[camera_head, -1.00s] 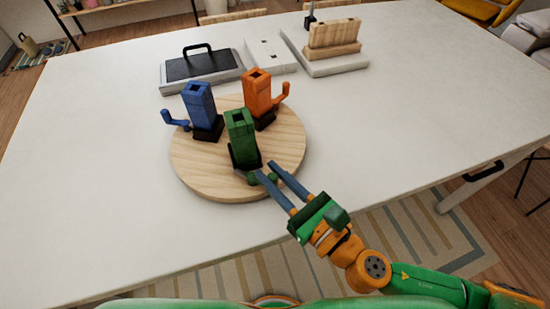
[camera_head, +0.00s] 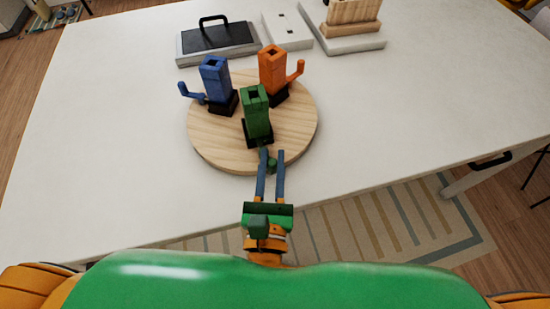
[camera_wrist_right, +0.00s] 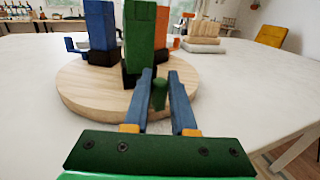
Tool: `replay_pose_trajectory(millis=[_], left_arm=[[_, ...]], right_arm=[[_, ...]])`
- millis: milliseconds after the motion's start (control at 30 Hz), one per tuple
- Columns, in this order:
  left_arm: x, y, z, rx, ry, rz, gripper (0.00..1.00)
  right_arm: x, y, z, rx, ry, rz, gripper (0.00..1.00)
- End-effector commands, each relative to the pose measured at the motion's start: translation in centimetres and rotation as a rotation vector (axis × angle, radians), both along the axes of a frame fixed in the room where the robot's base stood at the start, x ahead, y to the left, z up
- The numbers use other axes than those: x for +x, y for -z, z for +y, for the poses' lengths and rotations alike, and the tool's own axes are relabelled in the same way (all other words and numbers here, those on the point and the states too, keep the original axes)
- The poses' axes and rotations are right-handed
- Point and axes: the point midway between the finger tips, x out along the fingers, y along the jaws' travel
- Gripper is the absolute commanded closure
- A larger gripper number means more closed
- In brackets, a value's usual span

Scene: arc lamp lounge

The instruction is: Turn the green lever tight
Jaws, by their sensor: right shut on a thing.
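The green post (camera_head: 256,112) stands upright in a dark base at the front of a round wooden board (camera_head: 215,140). Its green lever (camera_head: 271,166) sticks out low on the near side, and its knob shows between my fingers in the wrist view (camera_wrist_right: 159,95). My right gripper (camera_head: 272,154) reaches in from the near table edge and is shut on the lever's knob. It also shows in the wrist view (camera_wrist_right: 160,78). Part of the lever's arm is hidden by the fingers. My left gripper is not in view.
A blue post (camera_head: 215,80) with a lever on its left and an orange post (camera_head: 272,68) with a lever on its right stand behind. A black-topped tray (camera_head: 217,40), a white box (camera_head: 287,30) and a wooden block (camera_head: 353,12) lie farther back. The white table's sides are clear.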

Motion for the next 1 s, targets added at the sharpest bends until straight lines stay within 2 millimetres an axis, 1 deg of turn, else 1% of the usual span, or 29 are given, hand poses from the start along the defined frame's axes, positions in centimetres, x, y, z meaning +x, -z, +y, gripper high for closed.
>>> replay_pose_trajectory(millis=[200,567,600,667,700,1000], left_arm=[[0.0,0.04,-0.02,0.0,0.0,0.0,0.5],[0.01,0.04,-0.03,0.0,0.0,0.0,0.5],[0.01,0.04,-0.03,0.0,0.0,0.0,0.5],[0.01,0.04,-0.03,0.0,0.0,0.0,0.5],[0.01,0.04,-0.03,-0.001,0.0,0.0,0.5],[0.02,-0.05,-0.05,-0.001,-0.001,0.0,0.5]], right_arm=[[-0.07,0.13,0.12,0.0,0.029,0.003,1.0],[-0.06,0.16,0.13,0.0,0.031,0.003,1.0],[-0.06,0.16,0.12,0.0,0.031,0.003,0.73],[-0.06,0.15,0.12,0.0,0.031,0.003,0.57],[-0.06,0.14,0.12,0.0,0.031,0.003,0.46],[0.0,0.03,0.09,0.0,0.031,0.001,0.46]])
